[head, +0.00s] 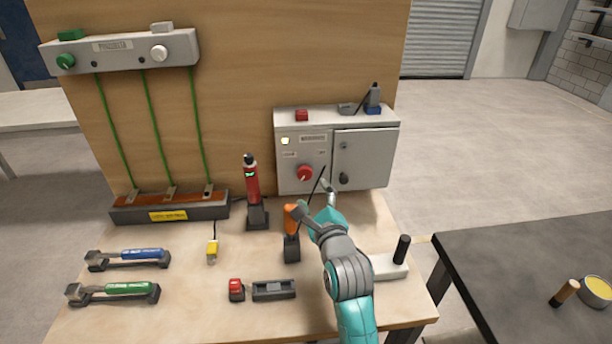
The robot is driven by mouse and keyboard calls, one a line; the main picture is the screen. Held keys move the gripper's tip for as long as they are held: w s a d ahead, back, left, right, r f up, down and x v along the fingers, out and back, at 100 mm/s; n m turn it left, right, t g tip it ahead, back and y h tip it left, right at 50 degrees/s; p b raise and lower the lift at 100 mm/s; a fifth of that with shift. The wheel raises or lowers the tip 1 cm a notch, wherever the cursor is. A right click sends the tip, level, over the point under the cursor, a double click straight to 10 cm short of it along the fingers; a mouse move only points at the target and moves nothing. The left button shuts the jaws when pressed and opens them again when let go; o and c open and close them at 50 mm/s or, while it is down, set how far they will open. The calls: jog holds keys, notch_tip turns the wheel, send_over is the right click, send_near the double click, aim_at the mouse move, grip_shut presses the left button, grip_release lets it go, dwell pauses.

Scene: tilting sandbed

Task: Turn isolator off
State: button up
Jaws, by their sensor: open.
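The grey isolator box (292,150) stands at the back right of the bench, against the wooden board. A red rotary knob (304,173) sits on its front left, with a lit pale indicator (285,141) above it. A closed door (361,158) with a dark latch fills the box's right half. My gripper (323,184) is open in front of the box, just to the right of the red knob and apart from it in the picture. I see nothing between the fingers. The knob's exact angle is too small to read.
An orange-handled tool (291,220) stands in a holder close to the left of my arm. A red tester (252,182) stands left of the box. A white block with a black handle (390,265) lies right of my arm.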

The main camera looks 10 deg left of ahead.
aim_at(306, 176)
jog(key=x, duration=0.8)
jog(key=c, duration=1.1)
